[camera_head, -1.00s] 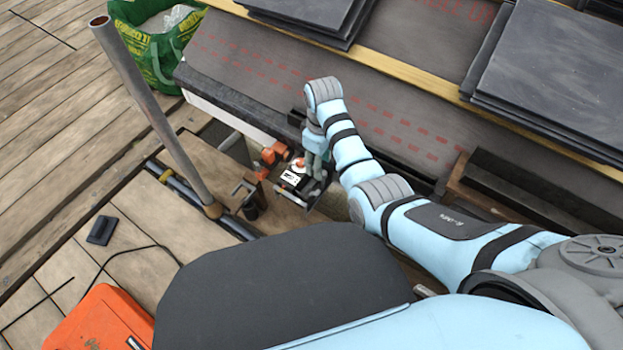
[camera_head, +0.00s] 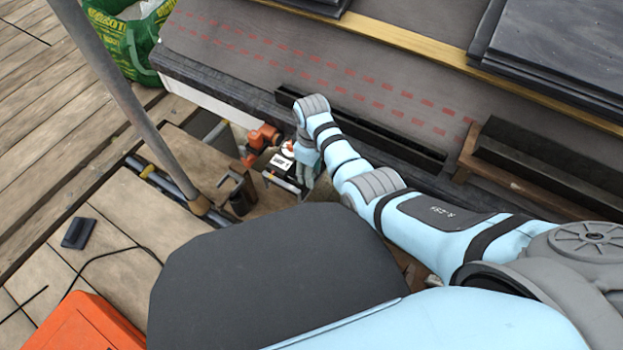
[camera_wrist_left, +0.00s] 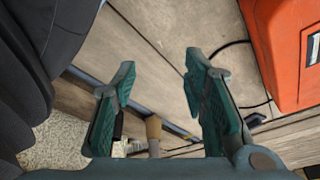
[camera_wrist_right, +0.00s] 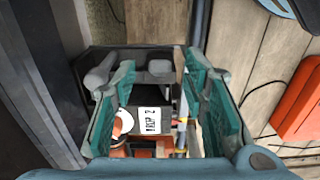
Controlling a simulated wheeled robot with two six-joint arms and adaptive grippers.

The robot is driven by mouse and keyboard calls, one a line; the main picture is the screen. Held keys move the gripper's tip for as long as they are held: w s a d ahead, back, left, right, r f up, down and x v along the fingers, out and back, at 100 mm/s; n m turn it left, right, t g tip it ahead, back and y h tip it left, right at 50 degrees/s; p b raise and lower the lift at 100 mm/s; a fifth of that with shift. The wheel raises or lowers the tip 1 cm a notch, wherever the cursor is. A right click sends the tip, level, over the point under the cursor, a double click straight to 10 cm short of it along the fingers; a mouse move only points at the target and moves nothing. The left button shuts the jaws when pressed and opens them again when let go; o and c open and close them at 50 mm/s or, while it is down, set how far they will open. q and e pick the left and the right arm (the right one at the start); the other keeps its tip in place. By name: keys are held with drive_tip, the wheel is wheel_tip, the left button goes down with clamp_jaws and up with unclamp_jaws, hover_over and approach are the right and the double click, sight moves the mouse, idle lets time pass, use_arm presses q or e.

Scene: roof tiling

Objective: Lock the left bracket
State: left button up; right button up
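No part in view is clearly marked as the left bracket. An orange fitting (camera_head: 262,138), possibly a bracket, stands below the roof edge in the head view. Beside it is a dark holder with a white label (camera_head: 281,160). My right gripper (camera_head: 305,165) is just right of the label, pointing down. In the right wrist view my right gripper (camera_wrist_right: 157,65) is open, with the white label (camera_wrist_right: 152,121) and an orange-and-white round part (camera_wrist_right: 122,122) seen between its fingers. My left gripper (camera_wrist_left: 160,65) is open and empty above the deck; it is hidden in the head view.
A long black trough (camera_head: 365,135) lies along the roof edge behind my right arm. A grey pole (camera_head: 125,100) rises at left. An orange case (camera_head: 88,325) stands at lower left. Slate tiles (camera_head: 570,50) are stacked at upper right. Deck boards (camera_head: 55,105) are clear at left.

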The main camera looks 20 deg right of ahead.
drive_tip(key=shift+f, duration=0.6)
clamp_jaws()
use_arm(q)
drive_tip(key=shift+w+d+r, duration=0.15)
drive_tip(key=shift+w+r, duration=0.35)
drive_tip(key=shift+r, duration=0.15)
